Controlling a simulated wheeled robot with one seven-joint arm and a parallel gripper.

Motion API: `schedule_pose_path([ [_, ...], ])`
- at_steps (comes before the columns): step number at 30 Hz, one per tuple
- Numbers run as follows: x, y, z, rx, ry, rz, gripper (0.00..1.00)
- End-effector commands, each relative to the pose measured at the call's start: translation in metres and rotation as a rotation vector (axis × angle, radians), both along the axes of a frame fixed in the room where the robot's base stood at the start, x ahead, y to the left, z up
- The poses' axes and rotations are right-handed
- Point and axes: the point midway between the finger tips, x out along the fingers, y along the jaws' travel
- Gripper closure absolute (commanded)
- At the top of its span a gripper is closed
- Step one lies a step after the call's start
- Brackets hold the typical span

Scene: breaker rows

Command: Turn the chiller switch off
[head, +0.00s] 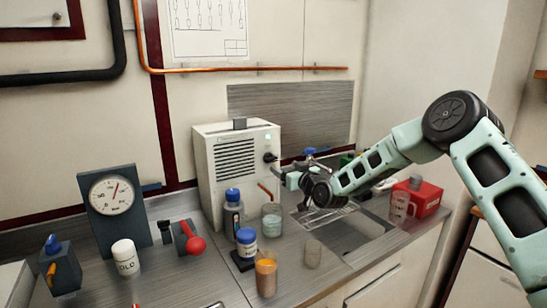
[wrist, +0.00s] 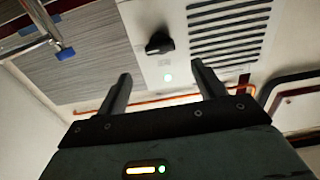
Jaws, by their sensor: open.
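The chiller (head: 209,170) is a pale box with a slotted vent, standing against the wall on the counter. My gripper (wrist: 162,70) is open and empty, fingers apart and pointing at the chiller front. The knob shows beyond the fingertips, roughly between them, and is not touched. In the head view my gripper (head: 284,174) is just right of and below the knob.
A glass beaker (head: 271,220), a blue-capped bottle (head: 233,212) and a white jar with blue lid (head: 246,242) stand before the chiller. A red-handled lever (head: 192,244) and a dial gauge (head: 112,195) are left. A red box (head: 424,195) is right, beyond the sink (head: 350,232).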

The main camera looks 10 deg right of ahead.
Motion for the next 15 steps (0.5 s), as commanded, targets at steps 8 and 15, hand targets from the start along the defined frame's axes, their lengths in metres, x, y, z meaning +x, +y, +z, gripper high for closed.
schedule_pose_path([
  [8, 0.046, 0.016, 0.002, 0.002, 0.001, 0.001, 0.31],
  [15, 0.072, 0.025, 0.001, 0.002, 0.001, 0.001, 0.31],
])
